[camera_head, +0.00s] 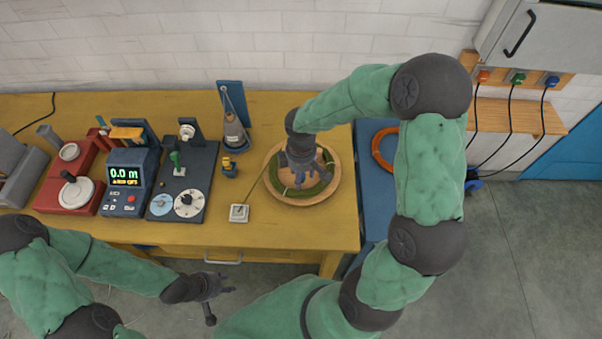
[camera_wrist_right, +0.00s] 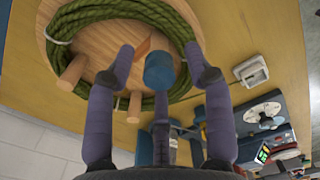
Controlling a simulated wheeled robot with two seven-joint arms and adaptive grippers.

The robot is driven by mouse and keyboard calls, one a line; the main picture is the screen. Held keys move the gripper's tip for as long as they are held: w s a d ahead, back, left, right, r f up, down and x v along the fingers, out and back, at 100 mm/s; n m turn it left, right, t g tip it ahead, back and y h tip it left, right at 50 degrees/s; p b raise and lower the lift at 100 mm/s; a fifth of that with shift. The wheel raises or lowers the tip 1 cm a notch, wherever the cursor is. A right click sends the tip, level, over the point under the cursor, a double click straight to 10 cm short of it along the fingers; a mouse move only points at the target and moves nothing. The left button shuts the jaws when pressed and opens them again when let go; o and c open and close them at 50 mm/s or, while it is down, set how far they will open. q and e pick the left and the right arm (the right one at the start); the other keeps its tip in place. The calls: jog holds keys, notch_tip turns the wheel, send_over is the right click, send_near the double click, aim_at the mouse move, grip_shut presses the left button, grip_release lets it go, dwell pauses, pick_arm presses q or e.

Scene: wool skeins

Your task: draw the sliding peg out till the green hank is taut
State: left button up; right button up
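The green hank (camera_head: 322,185) lies in a ring on a round wooden board (camera_head: 335,172) on the yellow table. In the right wrist view the hank (camera_wrist_right: 95,15) runs around wooden pegs (camera_wrist_right: 72,72). A blue-topped peg (camera_wrist_right: 159,70) stands by a short slot in the board; it looks like the sliding peg. My right gripper (camera_wrist_right: 161,58) is open, its fingers spread around the blue top without visible contact. In the head view my right gripper (camera_head: 299,165) hides the board's middle. My left gripper (camera_head: 218,295) is empty, fingers apart, in front of the table.
A small white block (camera_head: 239,213) stands left of the board. A display unit reading 0.0 m (camera_head: 126,175), a dial panel (camera_head: 183,190) and a red device (camera_head: 72,190) stand further left. An orange ring (camera_head: 384,148) lies on the blue surface at right.

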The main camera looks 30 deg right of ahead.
notch_tip(320, 180, up, 12)
dwell(0.6)
pick_arm(q)
jog(key=shift+s+a, duration=0.1)
dwell(0.4)
